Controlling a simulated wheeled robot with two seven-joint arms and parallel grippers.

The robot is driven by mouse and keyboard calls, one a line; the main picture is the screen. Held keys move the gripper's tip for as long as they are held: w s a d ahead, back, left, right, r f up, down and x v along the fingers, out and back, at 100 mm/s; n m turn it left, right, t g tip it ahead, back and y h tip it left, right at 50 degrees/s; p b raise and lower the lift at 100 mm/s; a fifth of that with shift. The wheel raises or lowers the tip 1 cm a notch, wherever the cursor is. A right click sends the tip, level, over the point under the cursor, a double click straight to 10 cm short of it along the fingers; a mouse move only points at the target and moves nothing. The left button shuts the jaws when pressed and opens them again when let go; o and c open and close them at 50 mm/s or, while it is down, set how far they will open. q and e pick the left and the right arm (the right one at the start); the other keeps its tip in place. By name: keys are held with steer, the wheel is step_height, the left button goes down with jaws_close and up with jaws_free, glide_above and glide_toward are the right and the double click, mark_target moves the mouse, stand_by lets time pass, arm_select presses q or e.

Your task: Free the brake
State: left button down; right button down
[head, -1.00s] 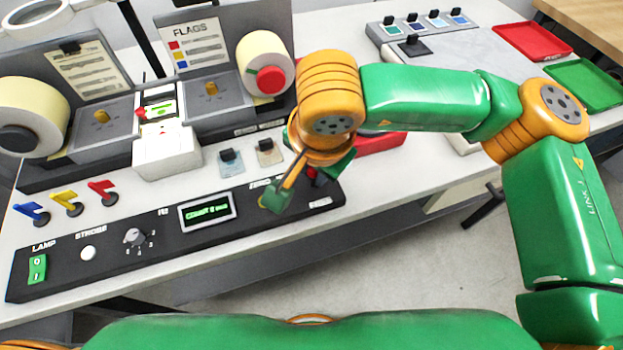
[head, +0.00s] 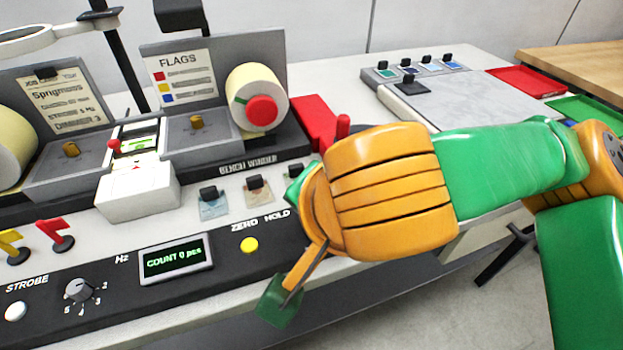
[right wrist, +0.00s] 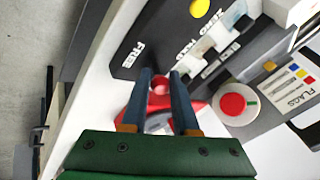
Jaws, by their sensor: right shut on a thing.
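A red knob (right wrist: 160,84) sits between the two fingers of my right gripper (right wrist: 161,76) in the right wrist view, and the fingers are shut on it. A red part (right wrist: 192,107) shows behind the fingers there. In the head view my right gripper (head: 288,242) is at the right end of the black control panel (head: 110,282), and its wrist hides the knob. A red block with a short upright post (head: 317,122) shows behind the wrist. The word FREE is on the panel end in the right wrist view. My left gripper is not in view.
A label roll with a red hub (head: 262,111) stands behind my right wrist. A yellow button (head: 249,245) and two small switches (head: 258,190) are left of it. Red (head: 525,83) and green trays lie at the far right. Open floor is in front of the table.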

steer(key=c, duration=0.7)
jaws_free()
steer(key=v, duration=0.7)
